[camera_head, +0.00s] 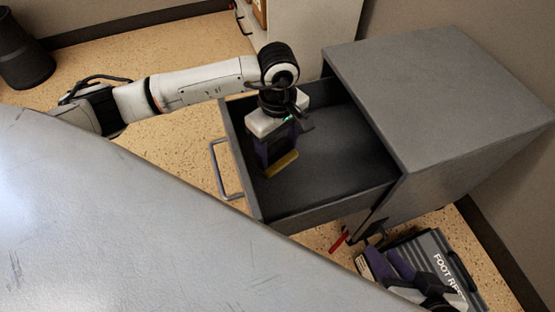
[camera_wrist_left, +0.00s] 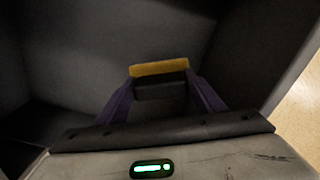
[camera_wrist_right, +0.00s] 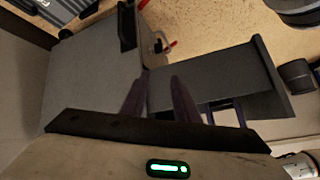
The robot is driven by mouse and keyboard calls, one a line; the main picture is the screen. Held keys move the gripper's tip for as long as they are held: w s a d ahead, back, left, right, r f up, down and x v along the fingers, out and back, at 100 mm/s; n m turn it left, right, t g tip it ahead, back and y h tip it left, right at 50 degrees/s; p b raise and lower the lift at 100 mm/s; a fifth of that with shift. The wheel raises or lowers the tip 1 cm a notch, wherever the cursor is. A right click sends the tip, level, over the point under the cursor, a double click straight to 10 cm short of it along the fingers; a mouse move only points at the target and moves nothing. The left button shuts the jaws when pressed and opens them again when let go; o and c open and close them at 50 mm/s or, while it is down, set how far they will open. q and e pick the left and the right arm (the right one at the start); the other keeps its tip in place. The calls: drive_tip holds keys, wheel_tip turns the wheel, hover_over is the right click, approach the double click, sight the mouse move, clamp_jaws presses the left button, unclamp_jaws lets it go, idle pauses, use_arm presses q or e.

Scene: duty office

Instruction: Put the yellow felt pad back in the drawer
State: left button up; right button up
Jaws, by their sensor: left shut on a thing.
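The yellow felt pad (camera_head: 283,164) is between the fingertips of my left gripper (camera_head: 276,158), inside the open drawer (camera_head: 345,150) near its front. The left wrist view shows the pad (camera_wrist_left: 159,68) as a yellow strip across the fingertips, over a dark block. My left gripper is shut on the pad. I cannot tell whether the pad touches the drawer floor. My right gripper (camera_wrist_right: 159,76) is outside, low beside the cabinet, with a narrow empty gap between its fingers. The drawer (camera_wrist_right: 222,80) also shows in the right wrist view.
The grey cabinet (camera_head: 440,85) stands right of the drawer. A red-tagged key (camera_head: 338,241) hangs near its lower front. A footrest (camera_head: 440,262) lies on the floor by my right gripper. A grey desk top (camera_head: 130,230) fills the lower left. The rest of the drawer floor looks clear.

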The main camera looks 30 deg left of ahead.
sight(278, 160)
use_arm(q)
wheel_tip(278, 160, down, 4)
drive_tip(key=shift+f+b, duration=0.1)
drive_tip(key=shift+b, duration=0.65)
drive_tip(key=shift+f, duration=0.25)
drive_tip(key=shift+r, duration=0.1)
use_arm(e)
drive_tip(key=shift+w+a+r+t+y, duration=0.15)
drive_tip(key=shift+a+r+t+y, duration=0.15)
drive_tip(key=shift+a+r, duration=0.25)
drive_tip(key=shift+d, duration=0.1)
use_arm(q)
drive_tip(key=shift+f, duration=0.2)
drive_tip(key=o, duration=1)
drive_tip(key=shift+c, duration=0.2)
use_arm(e)
drive_tip(key=shift+r, duration=0.3)
